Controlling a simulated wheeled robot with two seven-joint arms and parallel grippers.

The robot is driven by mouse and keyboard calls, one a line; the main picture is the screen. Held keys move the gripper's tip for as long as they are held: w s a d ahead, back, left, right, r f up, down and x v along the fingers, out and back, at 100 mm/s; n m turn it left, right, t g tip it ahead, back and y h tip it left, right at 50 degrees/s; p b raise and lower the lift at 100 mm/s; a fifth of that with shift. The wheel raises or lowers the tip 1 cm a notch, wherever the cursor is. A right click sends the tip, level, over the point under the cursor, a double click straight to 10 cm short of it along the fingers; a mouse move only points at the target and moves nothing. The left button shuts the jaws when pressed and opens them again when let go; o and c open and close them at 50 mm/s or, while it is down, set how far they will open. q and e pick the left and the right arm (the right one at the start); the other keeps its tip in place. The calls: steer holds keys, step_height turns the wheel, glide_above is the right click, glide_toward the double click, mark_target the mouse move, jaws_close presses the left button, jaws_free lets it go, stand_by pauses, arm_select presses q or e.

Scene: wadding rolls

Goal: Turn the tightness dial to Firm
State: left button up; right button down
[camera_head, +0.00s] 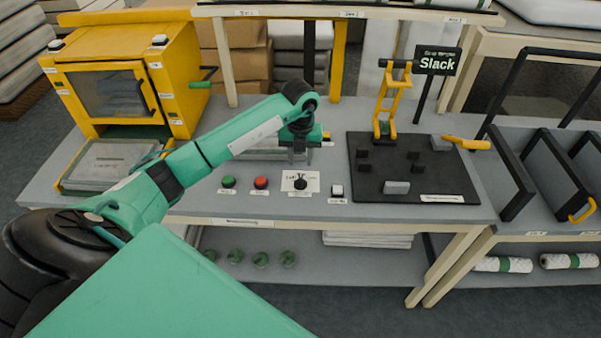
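The tightness dial (300,184) is a small black knob on a white label plate, on the front part of the grey bench. Its small lettering is too fine to read. A black sign (437,61) at the back right shows "Slack" in large letters. My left gripper (300,159) hangs pointing down, above and behind the dial in the picture, and is apart from it. Its two fingers look spread with nothing between them. My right gripper is out of view.
A green button (228,182), a red button (261,183) and a white-topped switch (337,191) flank the dial. A black board (440,180) with blocks and a yellow clamp (391,100) lies right. A yellow machine (180,95) stands left.

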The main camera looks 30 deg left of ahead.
mark_target(300, 177)
arm_select(q)
step_height(300, 177, down, 8)
steer(key=shift+r+p, duration=0.15)
steer(key=shift+p, duration=0.45)
jaws_close()
